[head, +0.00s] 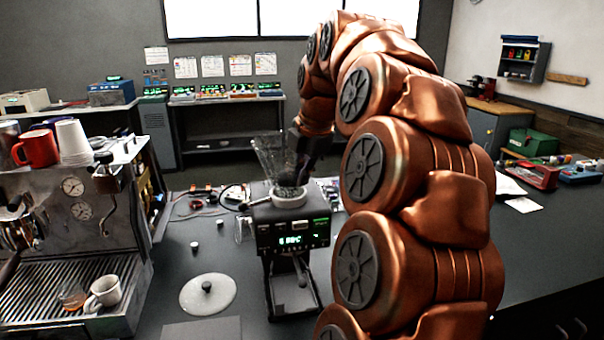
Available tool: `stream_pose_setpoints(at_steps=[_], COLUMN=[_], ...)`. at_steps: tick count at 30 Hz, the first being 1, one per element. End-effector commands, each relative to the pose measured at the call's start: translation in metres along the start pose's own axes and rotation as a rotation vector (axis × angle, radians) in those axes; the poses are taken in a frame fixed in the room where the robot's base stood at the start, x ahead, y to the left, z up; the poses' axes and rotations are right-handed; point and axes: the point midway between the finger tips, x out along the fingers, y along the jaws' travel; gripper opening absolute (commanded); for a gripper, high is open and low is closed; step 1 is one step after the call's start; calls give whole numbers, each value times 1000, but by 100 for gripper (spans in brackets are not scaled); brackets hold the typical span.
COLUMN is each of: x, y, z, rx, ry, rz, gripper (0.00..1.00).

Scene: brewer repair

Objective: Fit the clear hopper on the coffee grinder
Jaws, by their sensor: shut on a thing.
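The coffee grinder (292,232) stands on the dark bench, with a lit display on its front and a pale ring collar (289,195) on top. The clear hopper (270,153) is a flared, see-through funnel above the collar, tilted slightly to the left. Its lower end is at the collar; I cannot tell whether it is seated in it. My gripper (297,160) is at the hopper's right side, shut on it. The fingertips are dark and partly lost against the hopper. A round pale lid with a dark knob (208,294) lies on the bench left of the grinder.
An espresso machine (85,215) stands at the left, with a red mug (38,149) and white paper cups on top. A white cup (103,293) is on its drip tray. Small parts and wires lie behind the grinder. My copper arm hides much of the bench to the right.

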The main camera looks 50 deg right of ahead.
Motion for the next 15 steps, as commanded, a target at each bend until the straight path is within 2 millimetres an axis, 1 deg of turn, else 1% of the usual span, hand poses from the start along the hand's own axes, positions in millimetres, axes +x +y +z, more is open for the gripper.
stream_pose_setpoints(at_steps=[15], x=[7], y=[-2], z=[-1], rx=[-1], ry=[0], rz=[2], gripper=[0])
